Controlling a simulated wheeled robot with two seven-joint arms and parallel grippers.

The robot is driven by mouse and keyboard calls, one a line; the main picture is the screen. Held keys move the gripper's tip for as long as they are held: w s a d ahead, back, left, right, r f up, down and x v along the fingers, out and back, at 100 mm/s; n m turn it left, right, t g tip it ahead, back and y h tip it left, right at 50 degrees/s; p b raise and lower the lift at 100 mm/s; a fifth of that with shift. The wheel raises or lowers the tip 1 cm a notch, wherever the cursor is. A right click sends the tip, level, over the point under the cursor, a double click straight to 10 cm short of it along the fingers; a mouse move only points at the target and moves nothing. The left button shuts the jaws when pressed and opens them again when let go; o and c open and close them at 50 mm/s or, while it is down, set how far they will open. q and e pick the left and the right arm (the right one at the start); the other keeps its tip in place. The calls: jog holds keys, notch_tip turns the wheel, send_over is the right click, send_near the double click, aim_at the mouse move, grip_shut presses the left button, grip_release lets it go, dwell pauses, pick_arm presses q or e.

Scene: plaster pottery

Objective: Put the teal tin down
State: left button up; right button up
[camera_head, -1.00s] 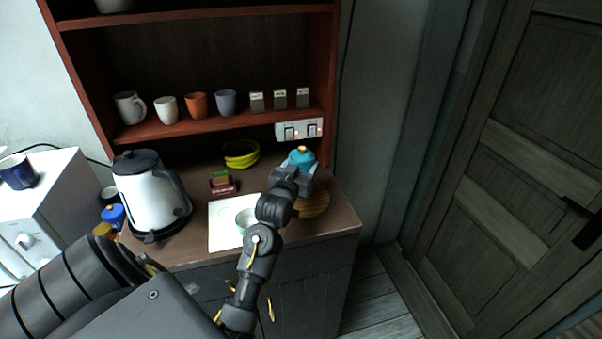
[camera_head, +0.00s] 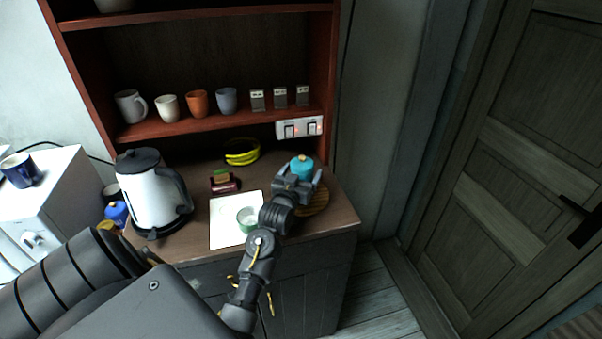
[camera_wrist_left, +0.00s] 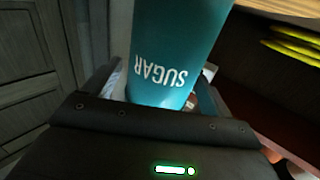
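The teal tin (camera_head: 302,166), with a wooden knob on its lid, is upright at the right end of the brown counter (camera_head: 338,210). My left gripper (camera_head: 298,180) is around it. In the left wrist view the tin (camera_wrist_left: 175,50) shows the word SUGAR upside down, between the spread fingers of the left gripper (camera_wrist_left: 160,85). Narrow gaps show between the tin and the fingers, so the gripper looks open. The tin's base is hidden by the gripper in the head view and cut off in the wrist view. My right gripper is not in view.
A round wooden board (camera_head: 317,203) lies beside my left wrist. A socket plate (camera_head: 300,128) is behind the tin.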

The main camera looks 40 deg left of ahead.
pick_arm(q)
jog(key=shift+r, duration=0.15)
jog(key=b+v, duration=0.3)
jog(key=v, duration=0.9)
jog(key=shift+r, duration=0.1)
